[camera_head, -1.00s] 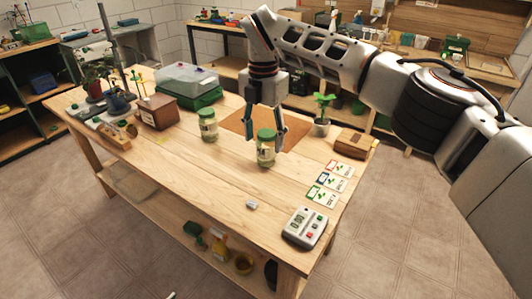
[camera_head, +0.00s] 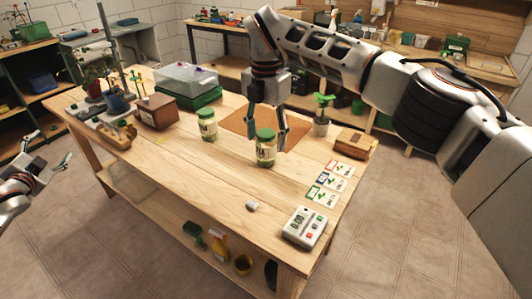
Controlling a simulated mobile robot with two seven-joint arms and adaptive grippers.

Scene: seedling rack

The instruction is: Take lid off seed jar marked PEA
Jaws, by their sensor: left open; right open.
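Two glass seed jars with green lids stand upright on the wooden table (camera_head: 190,185). The nearer jar (camera_head: 266,155) has a label too small to read for certain, and its lid (camera_head: 266,135) is on. The other jar (camera_head: 208,128), to its left and further back, also has its green lid (camera_head: 206,113) on. I cannot tell which is marked PEA. My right gripper (camera_head: 266,141) points down with its open fingers on either side of the nearer jar's top; contact is unclear. My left gripper (camera_head: 52,146) is open and empty, left of the table.
A grey device (camera_head: 304,227), seed cards (camera_head: 329,180), a small white piece (camera_head: 252,205), a potted seedling (camera_head: 321,124) and a brown box (camera_head: 352,142) are on the right. A wooden box (camera_head: 156,112) and green tray (camera_head: 190,96) stand at the back left. The front middle is mostly clear.

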